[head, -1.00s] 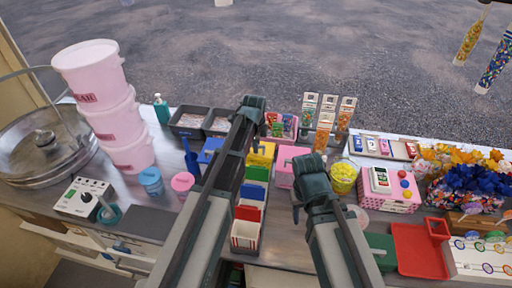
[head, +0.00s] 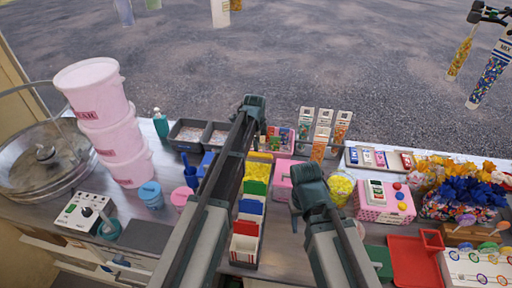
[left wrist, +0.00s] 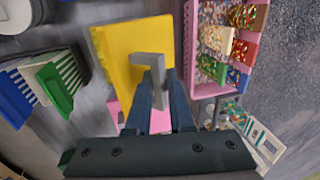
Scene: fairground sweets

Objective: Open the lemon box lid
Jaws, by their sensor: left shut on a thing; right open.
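The lemon box (head: 257,171) is the yellow box at the back of a row of coloured boxes in the head view. In the left wrist view its flat yellow lid (left wrist: 125,55) carries a grey handle (left wrist: 148,59). My left gripper (left wrist: 158,80) is shut on this handle. In the head view the left gripper (head: 262,140) is above the far side of the box, partly hidden by its arm. The yellow inside the box looks grainy in the head view; how far the lid stands open is unclear. My right gripper (head: 308,190) is open beside the pink box (head: 283,175).
Green, blue and red boxes stand in front of the lemon box. A pink tray of small sweet packs (left wrist: 222,45) lies close beyond it. Stacked pink tubs (head: 110,120) stand left, and a yellow tub (head: 340,187) and red tray (head: 412,260) right.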

